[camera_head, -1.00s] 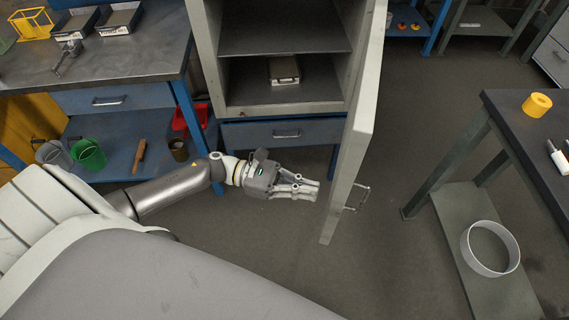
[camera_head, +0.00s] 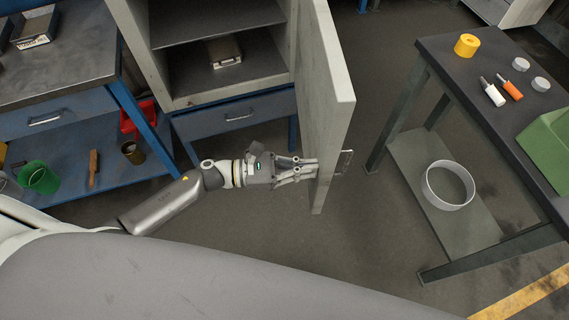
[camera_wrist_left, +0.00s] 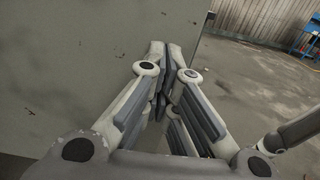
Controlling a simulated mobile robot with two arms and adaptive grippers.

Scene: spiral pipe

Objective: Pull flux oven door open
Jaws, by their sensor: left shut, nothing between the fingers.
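The flux oven door (camera_head: 326,100) is a pale grey panel standing well open, swung out toward me from the right side of the oven. Its handle (camera_head: 345,162) is on the far, right-hand face. My left gripper (camera_head: 312,168) is shut and empty, with its fingertips at the inner face of the door, near its lower part. In the left wrist view the closed fingers (camera_wrist_left: 165,85) point at the door's grey surface (camera_wrist_left: 70,60); whether they touch it I cannot tell. The oven interior (camera_head: 205,85) has shelves, with a small box (camera_head: 224,52) inside. My right gripper is out of view.
A dark workbench (camera_head: 480,75) stands at the right, with a yellow roll (camera_head: 466,45), small bottles and a green bin (camera_head: 550,140). Open floor lies between door and bench.

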